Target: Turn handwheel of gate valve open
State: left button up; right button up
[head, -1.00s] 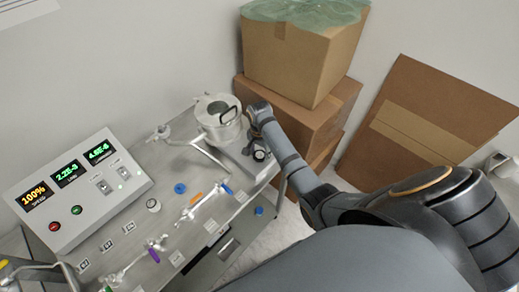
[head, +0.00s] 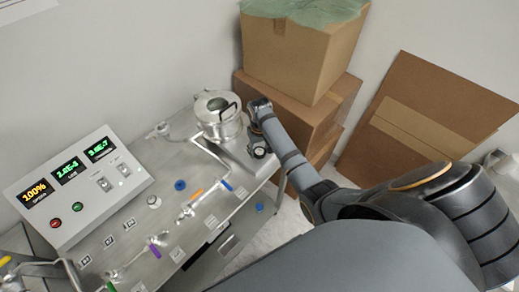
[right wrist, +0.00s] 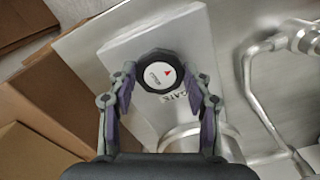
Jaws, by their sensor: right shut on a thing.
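In the head view the handwheel (head: 259,152) shows small and dark beside the steel chamber (head: 218,116), at the end of my right arm. The orange display (head: 34,191) on the control box reads 100%. My left gripper is not in view.
The control box (head: 90,205) with green readouts and buttons stands at the left of the metal bench. Tubing with coloured valve handles (head: 197,195) runs along the bench. Cardboard boxes (head: 300,60) are stacked behind, right of the bench, and a flat cardboard sheet (head: 430,110) leans on the wall.

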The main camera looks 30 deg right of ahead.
jog(key=n, duration=0.4)
jog(key=shift+n, duration=0.3)
jog(key=n, duration=0.4)
jog(key=shift+n, duration=0.3)
jog(key=n, duration=0.3)
jog(key=shift+n, duration=0.3)
jog(key=n, duration=0.4)
jog(key=shift+n, duration=0.3)
jog(key=n, duration=0.3)
jog(key=shift+n, duration=0.3)
jog(key=n, duration=0.4)
jog(key=shift+n, duration=0.3)
jog(key=n, duration=0.4)
jog(key=shift+w, duration=0.1)
jog(key=shift+n, duration=2.2)
